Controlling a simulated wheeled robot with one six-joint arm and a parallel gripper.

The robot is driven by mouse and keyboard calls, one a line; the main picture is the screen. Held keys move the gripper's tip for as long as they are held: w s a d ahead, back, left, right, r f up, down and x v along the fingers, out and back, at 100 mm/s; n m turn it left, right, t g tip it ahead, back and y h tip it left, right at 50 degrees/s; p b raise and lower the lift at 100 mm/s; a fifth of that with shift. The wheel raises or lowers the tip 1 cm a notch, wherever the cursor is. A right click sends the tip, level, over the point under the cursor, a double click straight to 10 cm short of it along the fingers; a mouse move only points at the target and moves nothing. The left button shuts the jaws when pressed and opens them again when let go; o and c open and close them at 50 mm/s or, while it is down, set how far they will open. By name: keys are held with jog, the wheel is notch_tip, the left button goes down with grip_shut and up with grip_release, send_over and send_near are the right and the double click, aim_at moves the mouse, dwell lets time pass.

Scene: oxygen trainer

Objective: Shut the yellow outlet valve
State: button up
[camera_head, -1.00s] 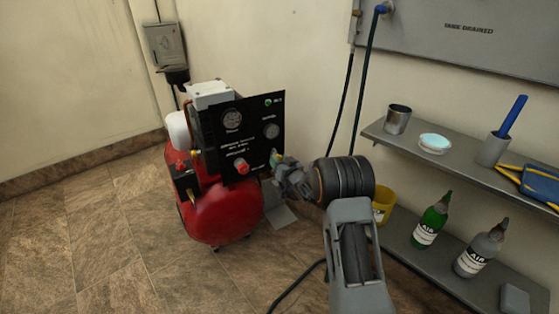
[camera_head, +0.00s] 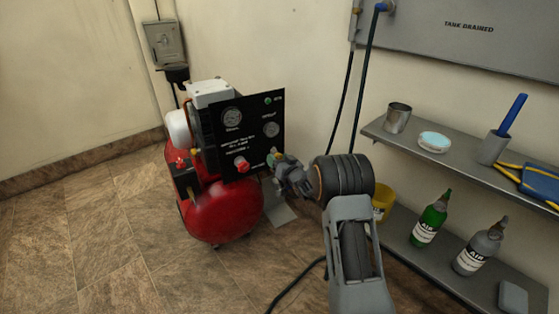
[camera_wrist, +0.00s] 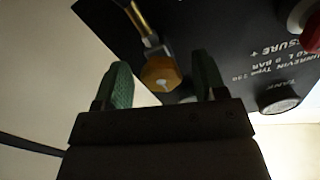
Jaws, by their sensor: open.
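The black panel (camera_head: 236,135) of the red compressor (camera_head: 222,211) carries gauges and a red knob (camera_head: 241,164). My gripper (camera_head: 276,158) is at the panel's lower right side and hides most of the outlet valve there. In the wrist view, the yellow-brass outlet valve (camera_wrist: 160,74) shows a hexagonal end, with a narrow stem running up and left from it. My gripper's two green fingertips stand apart, one on each side of the hexagonal part. Gaps show on both sides, so the fingers do not appear to grip it.
The red knob also shows at the wrist view's upper right (camera_wrist: 308,28). At right, a shelf (camera_head: 460,165) holds a metal cup, and a lower shelf (camera_head: 400,243) holds bottles. A yellow bucket (camera_head: 383,203) stands behind my arm. Floor at left is clear.

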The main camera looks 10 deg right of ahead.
jog(key=p+v, duration=0.3)
jog(key=v, duration=1)
jog(key=shift+s, duration=0.35)
jog(key=shift+d, duration=0.15)
jog(key=s+r+g+h+p, duration=0.3)
jog(key=r+p, duration=0.7)
jog(key=r, duration=0.4)
jog(key=s+r+g+h+p, duration=0.35)
jog(key=r+p, duration=0.55)
jog(key=r, duration=0.4)
jog(key=s+a+r+g+p, duration=0.2)
jog(key=s+r+g+p, duration=0.1)
jog(key=s+r+p, duration=0.4)
jog(key=s+a+r+g+p, duration=0.2)
jog(key=s+r+g+p, duration=0.2)
jog(key=s+r+p, duration=0.3)
jog(key=s+r+y, duration=0.1)
jog(key=s+r, duration=0.2)
jog(key=s, duration=0.4)
jog(key=shift+a, duration=0.3)
